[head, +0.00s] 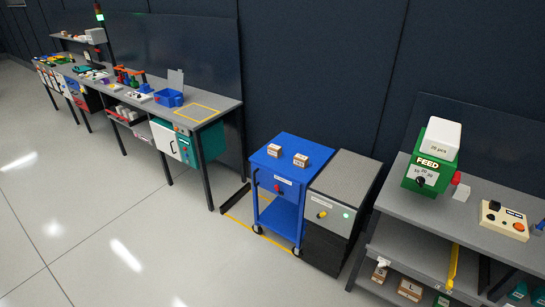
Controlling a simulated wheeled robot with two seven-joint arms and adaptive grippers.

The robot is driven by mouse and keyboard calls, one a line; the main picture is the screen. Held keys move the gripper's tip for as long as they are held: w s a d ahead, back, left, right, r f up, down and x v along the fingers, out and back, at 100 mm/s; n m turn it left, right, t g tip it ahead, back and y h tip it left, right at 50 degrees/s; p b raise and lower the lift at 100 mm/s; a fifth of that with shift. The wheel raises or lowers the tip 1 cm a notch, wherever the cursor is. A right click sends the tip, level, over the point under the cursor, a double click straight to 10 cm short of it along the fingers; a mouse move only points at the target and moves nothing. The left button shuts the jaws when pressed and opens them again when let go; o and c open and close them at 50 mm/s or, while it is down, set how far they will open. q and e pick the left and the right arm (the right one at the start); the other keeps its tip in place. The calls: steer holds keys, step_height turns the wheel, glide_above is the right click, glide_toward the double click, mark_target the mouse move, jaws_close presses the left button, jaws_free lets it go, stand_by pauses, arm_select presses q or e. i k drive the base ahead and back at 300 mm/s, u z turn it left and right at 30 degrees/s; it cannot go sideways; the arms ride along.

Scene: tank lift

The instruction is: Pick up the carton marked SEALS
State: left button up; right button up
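Two small brown-and-white cartons stand apart on top of the blue cart (284,143): a left carton (274,150) and a right carton (301,160). Each has a dark label on its front. The lettering is too small to read, so I cannot tell which one, if either, is marked SEALS. Neither of my grippers is in the head view.
A grey-topped cabinet (345,172) stands right beside the cart. At right, a bench (388,215) holds a green FEED box (428,172) and a control box (503,220); lettered cartons (410,290) sit below. A long workbench (222,103) runs left. Open floor (110,210) lies in front.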

mark_target(275, 151)
steer(key=u, duration=0.55)
steer(key=i, duration=0.65)
steer(key=u, duration=0.45)
steer(key=i, duration=1.3)
steer(key=z, duration=0.9)
